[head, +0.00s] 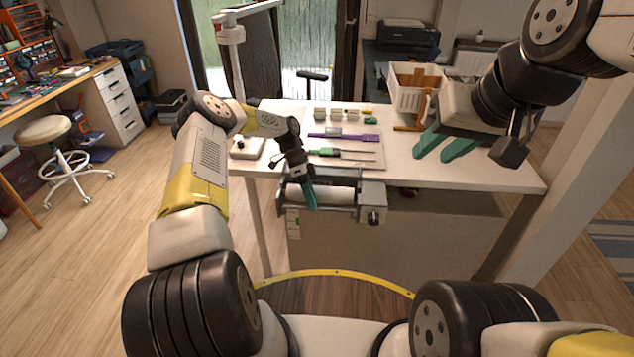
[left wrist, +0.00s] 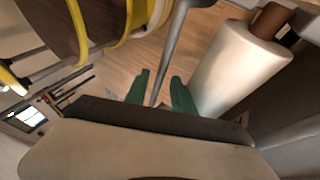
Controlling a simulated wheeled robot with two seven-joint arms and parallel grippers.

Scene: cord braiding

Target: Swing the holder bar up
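A roll holder with a white roll (head: 335,194) is fixed at the table's front edge. A slim grey bar (left wrist: 173,48), which looks like the holder bar, runs beside the roll (left wrist: 240,62) in the left wrist view. My left gripper (head: 311,196) is in front of the roll, pointing down. In the left wrist view its green fingers (left wrist: 160,93) are apart, with the bar's line between them and gaps on both sides; I cannot tell whether the bar lies fully between them. My right gripper (head: 446,147) is open and empty above the table's right part.
The white table (head: 480,176) carries a board with a purple tool (head: 345,137), a green-handled tool (head: 342,153) and several small blocks. A white crate (head: 406,98) stands at the back right. A white post (head: 232,65) rises at the back left. The table's front right is clear.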

